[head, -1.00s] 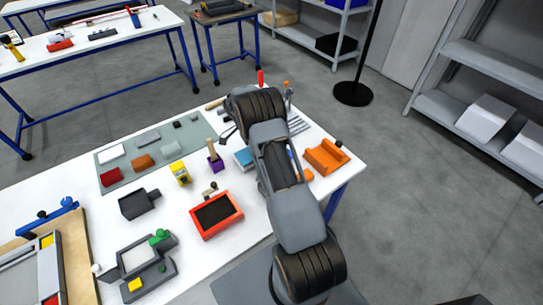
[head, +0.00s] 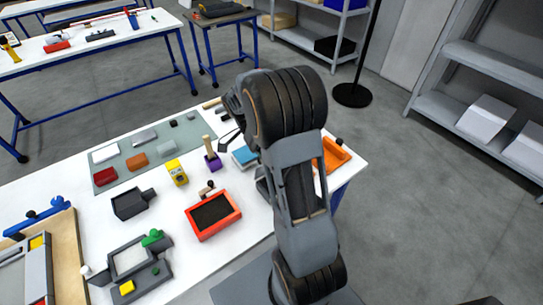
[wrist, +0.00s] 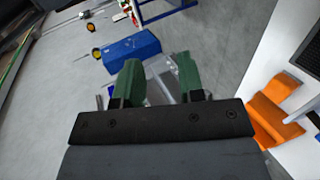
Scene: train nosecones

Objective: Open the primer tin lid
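I cannot pick out the primer tin or its lid for certain in either view; my arm covers part of the table's right end in the head view. My gripper shows in the wrist view (wrist: 158,78), with its two green fingers apart. Pale grey shapes show between and beyond the fingers, and none is clearly held. In the head view my gripper is hidden behind my raised arm. An orange holder (head: 334,154) lies on the table behind my arm, and it shows at the right of the wrist view (wrist: 272,120).
The white table (head: 185,262) carries a red-orange tray (head: 238,222), a dark grey box (head: 118,212), a yellow item (head: 176,172), a purple-based wooden-handled tool (head: 212,162) and a green mat (head: 122,164) with several blocks. A blue box (wrist: 132,53) shows beyond my fingers. Floor is free at right.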

